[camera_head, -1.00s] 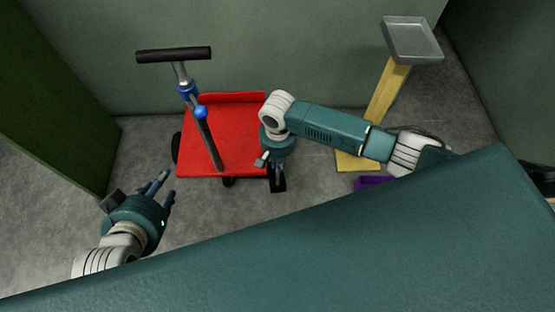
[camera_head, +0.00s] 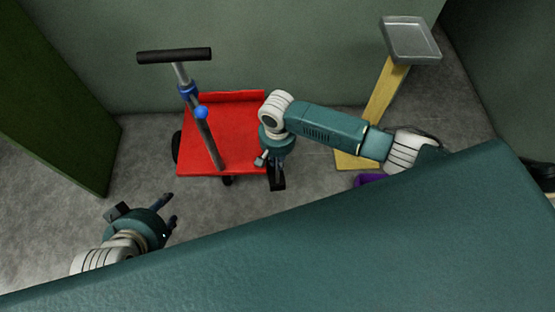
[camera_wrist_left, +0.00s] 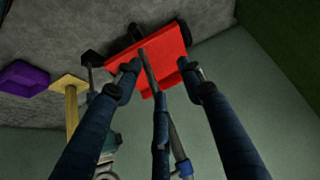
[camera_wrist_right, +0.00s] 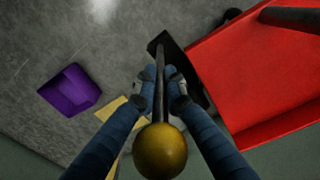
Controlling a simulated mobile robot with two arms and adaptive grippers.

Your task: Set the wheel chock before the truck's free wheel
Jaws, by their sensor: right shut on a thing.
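The red truck (camera_head: 235,135) with its upright handle (camera_head: 205,130) stands near the back wall. A dark wheel (camera_head: 177,148) shows at its left side and another (camera_head: 228,180) under its front edge. My right gripper (camera_head: 275,170) is shut on the dark rod of the black wheel chock (camera_wrist_right: 168,48); the rod ends in a yellow ball (camera_wrist_right: 160,150). The chock, also in the head view (camera_head: 277,182), is beside the truck's front right corner. I cannot tell whether it touches the floor or a wheel. My left gripper (camera_head: 170,205) is open and empty, left of the truck.
A yellow post (camera_head: 385,105) with a grey tray (camera_head: 412,40) on top stands right of the truck. A purple bin (camera_wrist_right: 72,90) is on the floor near its foot. A green panel (camera_head: 50,100) stands at the left. Floor between panel and truck is clear.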

